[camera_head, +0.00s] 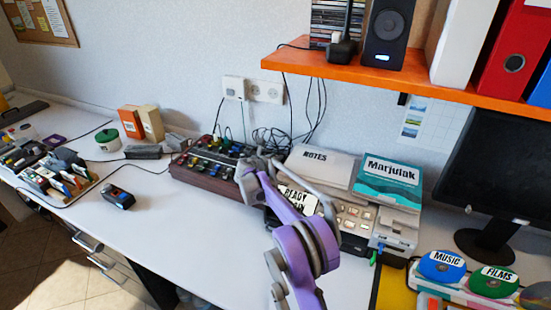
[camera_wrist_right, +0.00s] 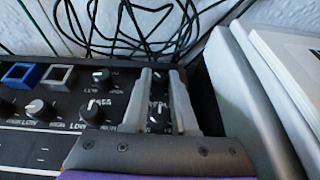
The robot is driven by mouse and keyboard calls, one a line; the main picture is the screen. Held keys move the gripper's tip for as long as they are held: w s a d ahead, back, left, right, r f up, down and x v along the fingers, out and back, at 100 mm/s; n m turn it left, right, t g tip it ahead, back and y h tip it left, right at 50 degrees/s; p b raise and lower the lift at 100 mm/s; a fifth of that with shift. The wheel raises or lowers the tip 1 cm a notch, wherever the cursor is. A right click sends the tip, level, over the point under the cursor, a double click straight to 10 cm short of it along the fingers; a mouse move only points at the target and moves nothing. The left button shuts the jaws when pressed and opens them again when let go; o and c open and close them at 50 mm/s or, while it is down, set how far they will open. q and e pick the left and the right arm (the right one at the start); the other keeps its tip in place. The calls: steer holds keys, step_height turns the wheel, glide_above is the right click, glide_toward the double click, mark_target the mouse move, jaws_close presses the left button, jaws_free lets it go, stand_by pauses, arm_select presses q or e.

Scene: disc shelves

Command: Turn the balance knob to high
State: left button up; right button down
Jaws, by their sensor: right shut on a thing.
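A dark control box with a reddish-brown side (camera_head: 196,172) stands on the white desk against the wall. Its black top carries several knobs with LOW and HIGH marks. My right gripper (camera_head: 254,166) reaches over the right end of this box. In the right wrist view its two grey fingers (camera_wrist_right: 163,82) point down at the panel and are shut on a small dark knob with a light pointer (camera_wrist_right: 157,116). The fingers hide much of the lettering around it, so I cannot read its name. Another knob (camera_wrist_right: 97,112) sits just left of the fingers. My left gripper is not in view.
Black cables (camera_wrist_right: 130,25) lie behind the box. A grey NOTES box (camera_head: 322,162) and a device with several light buttons (camera_head: 352,215) stand close on the right. An orange shelf (camera_head: 400,83) hangs above. The desk front (camera_head: 185,225) is clear.

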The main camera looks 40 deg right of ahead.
steer(key=c, duration=1)
jaws_free()
steer(key=v, duration=1.1)
